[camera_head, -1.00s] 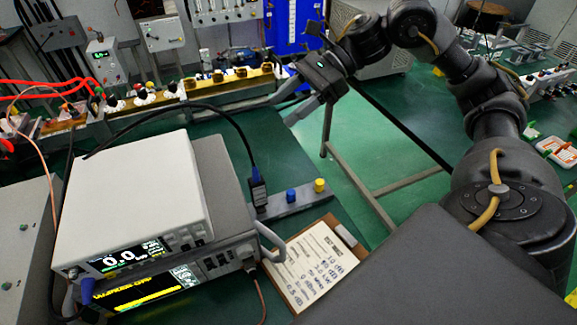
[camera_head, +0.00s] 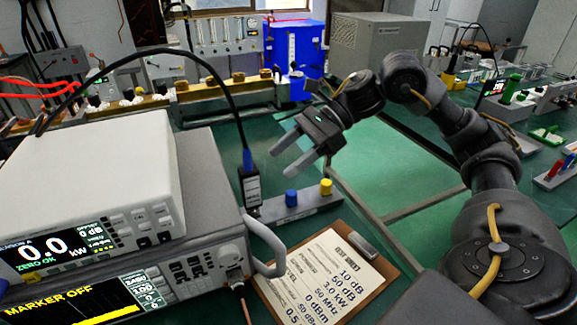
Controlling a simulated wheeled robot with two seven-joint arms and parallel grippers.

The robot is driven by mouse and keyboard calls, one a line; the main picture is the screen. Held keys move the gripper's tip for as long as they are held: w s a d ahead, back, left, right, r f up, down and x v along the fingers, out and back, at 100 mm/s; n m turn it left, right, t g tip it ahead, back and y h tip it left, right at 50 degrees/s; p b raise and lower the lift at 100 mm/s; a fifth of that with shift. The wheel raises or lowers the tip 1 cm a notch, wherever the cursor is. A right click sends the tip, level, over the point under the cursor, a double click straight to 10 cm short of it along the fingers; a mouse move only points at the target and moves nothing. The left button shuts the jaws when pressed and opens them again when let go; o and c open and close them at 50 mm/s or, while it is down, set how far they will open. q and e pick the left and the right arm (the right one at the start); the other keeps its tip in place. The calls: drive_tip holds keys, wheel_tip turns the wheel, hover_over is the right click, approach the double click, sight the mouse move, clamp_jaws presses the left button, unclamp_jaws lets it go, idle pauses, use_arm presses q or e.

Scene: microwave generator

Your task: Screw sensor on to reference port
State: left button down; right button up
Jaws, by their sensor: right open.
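The sensor (camera_head: 251,188) is a dark block with a pale label and a blue top. It stands upright at the left end of a grey holder strip (camera_head: 304,204), and its black cable arches over to the left. My right gripper (camera_head: 283,161) is open and empty, its two fingers pointing left towards the sensor, apart from it in the picture. The white power meter (camera_head: 95,170) reads 0.0 kW and sits on a grey analyzer (camera_head: 205,215) showing "MARKER OFF". A connector (camera_head: 235,273) shows on the analyzer's front right. I cannot tell which fitting is the reference port. My left gripper is out of view.
Blue (camera_head: 291,198) and yellow (camera_head: 326,187) caps stand on the holder strip. A clipboard (camera_head: 330,275) lies in front of it. A grey handle (camera_head: 268,245) sticks out from the analyzer. Behind is a row of brass fittings (camera_head: 215,90) and a blue cabinet (camera_head: 296,50).

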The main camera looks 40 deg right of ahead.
sight(252, 166)
drive_tip(key=shift+b+x, duration=0.6)
drive_tip(key=shift+x, duration=2.8)
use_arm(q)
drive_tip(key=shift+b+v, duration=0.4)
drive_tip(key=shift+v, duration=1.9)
use_arm(e)
drive_tip(key=shift+x, duration=1.4)
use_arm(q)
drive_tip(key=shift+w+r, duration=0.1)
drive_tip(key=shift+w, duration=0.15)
use_arm(e)
drive_tip(key=shift+c, duration=0.4)
clamp_jaws()
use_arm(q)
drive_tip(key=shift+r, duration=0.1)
use_arm(e)
drive_tip(key=shift+r, duration=0.3)
